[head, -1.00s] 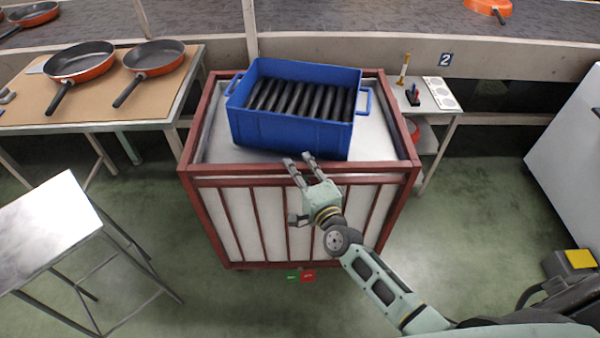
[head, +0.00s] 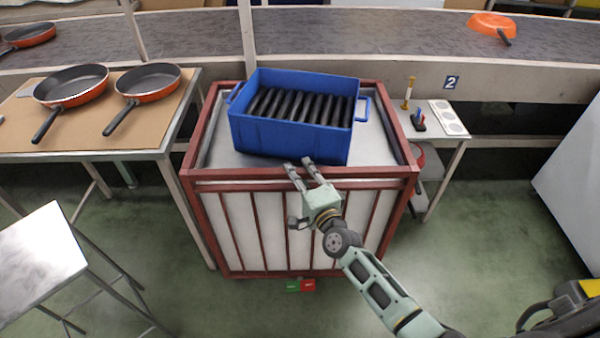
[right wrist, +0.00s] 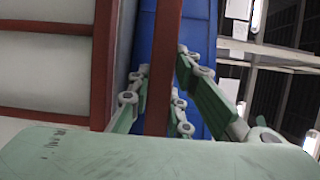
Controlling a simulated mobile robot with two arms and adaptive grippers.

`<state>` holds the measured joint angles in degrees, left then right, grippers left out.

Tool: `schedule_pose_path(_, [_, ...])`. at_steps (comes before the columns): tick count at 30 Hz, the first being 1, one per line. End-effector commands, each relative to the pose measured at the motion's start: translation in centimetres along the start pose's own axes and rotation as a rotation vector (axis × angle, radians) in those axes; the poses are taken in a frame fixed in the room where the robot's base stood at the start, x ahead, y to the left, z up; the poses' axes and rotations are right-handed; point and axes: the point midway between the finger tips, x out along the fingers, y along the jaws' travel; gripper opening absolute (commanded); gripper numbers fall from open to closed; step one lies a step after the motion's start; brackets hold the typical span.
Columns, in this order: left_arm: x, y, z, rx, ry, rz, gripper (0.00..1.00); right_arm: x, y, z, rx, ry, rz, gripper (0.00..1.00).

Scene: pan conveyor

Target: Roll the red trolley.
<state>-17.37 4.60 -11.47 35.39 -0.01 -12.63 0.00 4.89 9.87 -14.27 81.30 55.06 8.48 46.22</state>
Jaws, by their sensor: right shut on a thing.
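The red trolley (head: 232,185) stands in the middle of the head view, a red frame with pale panels. A blue crate (head: 290,136) filled with black handles sits on its top. My right gripper (head: 302,163) is at the trolley's near top edge. In the right wrist view, the fingers of the right gripper (right wrist: 158,92) lie on both sides of a red bar of the trolley (right wrist: 161,60), shut on it. The crate's blue wall shows behind the bar. My left gripper is not in view.
A table with two pans (head: 25,143) stands at the left, close to the trolley. A metal stool (head: 38,246) is at the near left. A small shelf table (head: 445,131) adjoins the right. The conveyor (head: 350,38) runs along the back.

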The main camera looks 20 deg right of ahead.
Motion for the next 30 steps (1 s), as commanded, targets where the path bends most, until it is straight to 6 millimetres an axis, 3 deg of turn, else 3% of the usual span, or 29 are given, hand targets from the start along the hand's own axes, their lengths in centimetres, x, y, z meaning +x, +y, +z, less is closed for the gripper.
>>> schedule_pose_path(3, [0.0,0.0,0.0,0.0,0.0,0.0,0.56,0.1,-0.2,-0.3,-0.01,0.004,-0.003,0.0])
schedule_pose_path(4, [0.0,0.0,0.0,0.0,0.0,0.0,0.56,0.1,-0.2,-0.3,-0.01,0.004,-0.004,0.2])
schedule_pose_path(10, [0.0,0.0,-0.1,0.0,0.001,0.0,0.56,0.1,-0.2,-0.2,-0.006,0.003,-0.003,0.38])
schedule_pose_path(22, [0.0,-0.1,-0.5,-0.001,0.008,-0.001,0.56,-0.7,-0.1,-0.1,-0.002,0.001,-0.002,0.38])
schedule_pose_path(30, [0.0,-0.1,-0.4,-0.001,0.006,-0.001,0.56,-5.9,0.1,-0.1,-0.004,0.001,0.0,0.38])
